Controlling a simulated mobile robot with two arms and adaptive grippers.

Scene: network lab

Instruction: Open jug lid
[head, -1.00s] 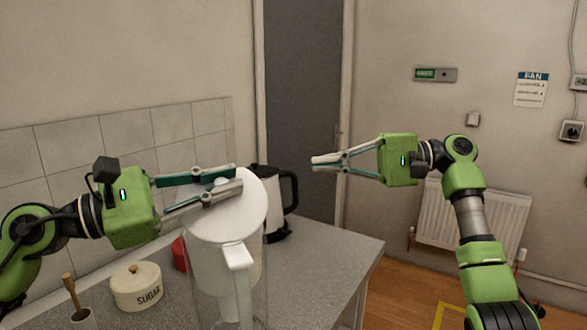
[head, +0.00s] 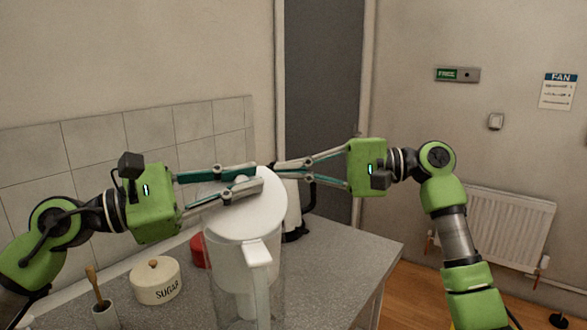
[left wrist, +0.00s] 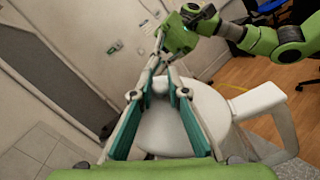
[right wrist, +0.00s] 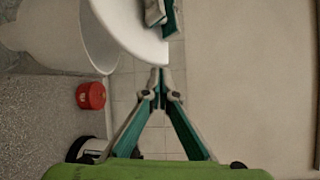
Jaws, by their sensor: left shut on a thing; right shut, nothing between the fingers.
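The clear jug (head: 222,285) stands on the worktop with a white lid (head: 268,212) on top and a white handle (head: 259,255) facing me. The lid also shows in the left wrist view (left wrist: 165,135) and the right wrist view (right wrist: 135,28). My left gripper (head: 256,178) is shut over the middle of the lid, on its small knob, which the fingers mostly hide. My right gripper (head: 277,168) is shut and empty, its tips close to the lid's far right edge. I cannot tell whether they touch it.
A black-and-white kettle (head: 294,210) stands behind the jug, partly hidden by my right gripper. A sugar pot (head: 156,284), a red container (head: 198,252) and a small pot with a wooden-handled tool (head: 106,316) are at left. The worktop right of the jug (head: 335,265) is clear.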

